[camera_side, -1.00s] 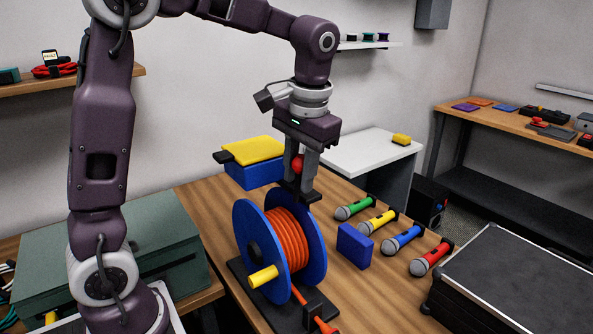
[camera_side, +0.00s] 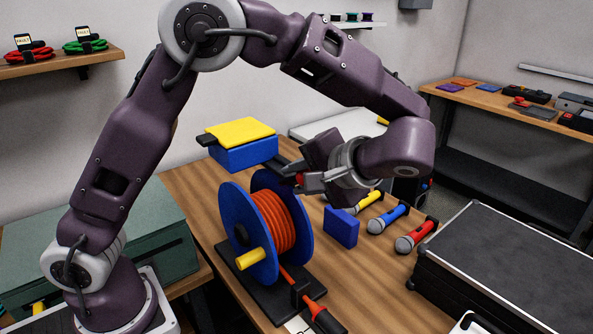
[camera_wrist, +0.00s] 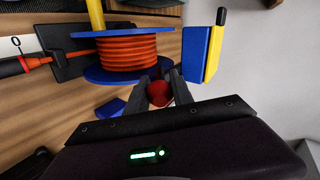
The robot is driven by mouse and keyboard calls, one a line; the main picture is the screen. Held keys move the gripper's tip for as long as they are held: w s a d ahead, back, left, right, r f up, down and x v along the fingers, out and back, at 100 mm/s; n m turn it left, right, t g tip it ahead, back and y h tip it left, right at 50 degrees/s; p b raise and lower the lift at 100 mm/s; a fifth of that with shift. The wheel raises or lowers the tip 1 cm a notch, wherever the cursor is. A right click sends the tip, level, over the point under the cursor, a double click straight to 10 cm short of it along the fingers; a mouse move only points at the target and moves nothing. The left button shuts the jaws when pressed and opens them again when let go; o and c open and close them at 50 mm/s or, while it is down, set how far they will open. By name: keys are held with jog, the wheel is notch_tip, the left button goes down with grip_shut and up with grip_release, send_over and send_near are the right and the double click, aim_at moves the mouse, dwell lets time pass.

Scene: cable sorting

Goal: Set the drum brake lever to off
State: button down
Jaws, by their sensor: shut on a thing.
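The cable drum (camera_side: 313,232) has blue flanges, orange cable and a yellow crank handle (camera_side: 250,259). In the wrist view its wound cable (camera_wrist: 127,53) is ahead of my gripper. The brake lever's red knob (camera_side: 300,179) shows beside the drum's top. My gripper (camera_side: 301,181) comes from the right, lying nearly level, with its fingers closed on the knob. In the wrist view the red knob (camera_wrist: 158,94) sits between the two fingers of my gripper (camera_wrist: 160,90). Most of the lever's arm is hidden, and I cannot read any off mark.
A blue block (camera_side: 341,227) and several microphones (camera_side: 388,217) stand or lie right of the drum. A blue box with a yellow top (camera_side: 240,132) is behind it. A black case (camera_side: 500,260) is at the right. A cable end (camera_side: 324,318) lies in front.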

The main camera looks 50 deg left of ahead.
jog(key=shift+f+y, duration=0.25)
jog(key=shift+y, duration=0.15)
jog(key=shift+d+f, duration=0.1)
jog(key=c, duration=1.1)
grip_release()
jog(key=shift+c, duration=0.2)
